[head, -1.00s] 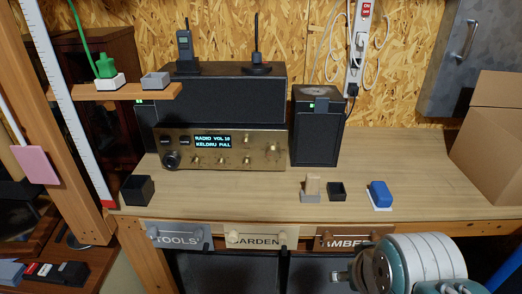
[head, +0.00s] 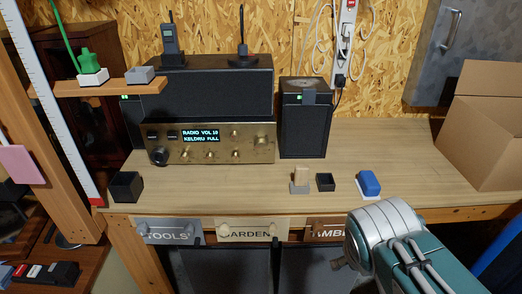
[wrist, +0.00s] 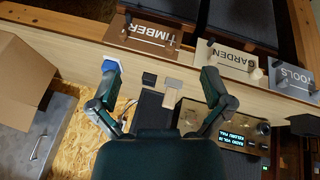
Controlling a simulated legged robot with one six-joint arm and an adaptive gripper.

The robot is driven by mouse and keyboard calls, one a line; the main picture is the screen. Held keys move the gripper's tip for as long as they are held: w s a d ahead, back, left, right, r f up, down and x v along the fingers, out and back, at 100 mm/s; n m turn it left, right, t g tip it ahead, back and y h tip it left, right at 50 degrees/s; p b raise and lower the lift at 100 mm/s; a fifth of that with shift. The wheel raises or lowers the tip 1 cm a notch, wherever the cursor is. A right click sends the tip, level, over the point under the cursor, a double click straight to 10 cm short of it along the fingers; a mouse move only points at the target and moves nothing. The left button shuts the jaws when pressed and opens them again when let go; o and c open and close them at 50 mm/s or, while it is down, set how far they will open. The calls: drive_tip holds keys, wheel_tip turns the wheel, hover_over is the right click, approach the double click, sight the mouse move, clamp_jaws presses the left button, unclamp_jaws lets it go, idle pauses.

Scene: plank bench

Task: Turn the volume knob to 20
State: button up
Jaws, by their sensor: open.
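The brass-fronted radio (head: 215,143) stands at the back left of the bench. Its lit display (head: 200,135) reads RADIO VOL and what looks like 18, the last digit unclear, with KELDRU FULL below. A large black knob (head: 160,156) sits at the lower left of its front; several small brass knobs are to the right. In the upside-down wrist view the radio front (wrist: 205,125) is at lower right, with its black knob (wrist: 264,128). My gripper (wrist: 160,72) has its fingers wide apart, with nothing between them held, and is clear of the knob.
On the bench are a black open box (head: 127,187), a wooden block on a grey stand (head: 300,182), a small black tray (head: 325,182) and a blue block (head: 369,183). A dark speaker (head: 305,125) stands right of the radio. A cardboard box (head: 480,135) is at right.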

drive_tip(key=w+d+r+n+t+h, duration=0.1)
drive_tip(key=w+d+n+h, duration=0.3)
drive_tip(key=w, duration=0.3)
drive_tip(key=w+d+n+t+h, duration=0.1)
drive_tip(key=w+d+n+h, duration=0.1)
drive_tip(key=w+n+h, duration=0.3)
drive_tip(key=n+t+y, duration=1.1)
drive_tip(key=n, duration=1.4)
approach(261, 149)
drive_tip(key=w, duration=1)
drive_tip(key=shift+d+f, duration=0.1)
drive_tip(key=shift+f, duration=0.1)
drive_tip(key=shift+s, duration=0.1)
drive_tip(key=c, duration=1.2)
